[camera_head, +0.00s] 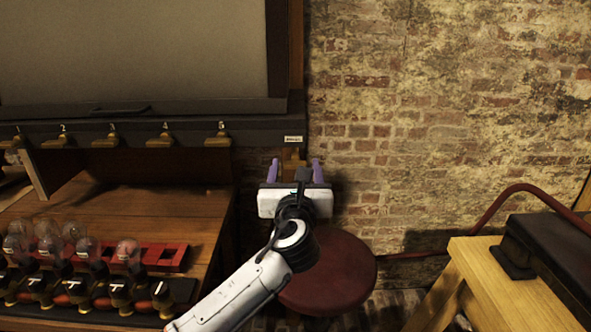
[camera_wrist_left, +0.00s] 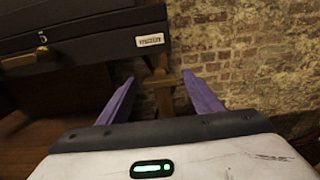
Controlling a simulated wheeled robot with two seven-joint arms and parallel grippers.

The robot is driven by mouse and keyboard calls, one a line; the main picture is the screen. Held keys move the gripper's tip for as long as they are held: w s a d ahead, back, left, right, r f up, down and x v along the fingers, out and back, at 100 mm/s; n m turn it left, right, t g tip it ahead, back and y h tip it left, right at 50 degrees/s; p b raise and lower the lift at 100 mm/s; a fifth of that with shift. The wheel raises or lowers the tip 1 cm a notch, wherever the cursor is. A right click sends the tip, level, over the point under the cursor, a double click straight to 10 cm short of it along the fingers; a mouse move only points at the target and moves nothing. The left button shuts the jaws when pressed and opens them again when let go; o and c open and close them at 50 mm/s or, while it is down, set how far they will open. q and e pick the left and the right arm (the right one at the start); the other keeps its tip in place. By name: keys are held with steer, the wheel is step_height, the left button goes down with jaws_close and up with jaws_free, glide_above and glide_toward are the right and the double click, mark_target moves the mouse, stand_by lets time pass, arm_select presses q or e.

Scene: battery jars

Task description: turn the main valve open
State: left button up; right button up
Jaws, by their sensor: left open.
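The main valve is a brass fitting (camera_wrist_left: 160,83) under a white label reading "main" (camera_wrist_left: 150,40), at the right end of a dark rail. In the left wrist view its vertical stem and a short crosspiece show between my fingers. In the head view the brass (camera_head: 293,155) is partly hidden behind my gripper. My left gripper (camera_head: 295,170) is open, with one purple finger on each side of the valve; I cannot tell whether they touch it. My right gripper is not in view.
Several numbered brass valves (camera_head: 164,136) line the rail to the left. Glass-topped jars (camera_head: 84,255) stand on the wooden bench below. A round red stool (camera_head: 335,275) is under my left arm. A brick wall (camera_head: 430,120) stands behind; a yellow wooden stand (camera_head: 500,285) is at right.

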arm_select(q)
steer(key=c, duration=1.1)
steer(key=shift+o, duration=0.2)
steer(key=n, duration=0.3)
steer(key=shift+n+p, duration=0.3)
steer(key=shift+p, duration=0.05)
steer(key=shift+n, duration=1.6)
steer(key=o, duration=1.1)
steer(key=shift+c, duration=0.2)
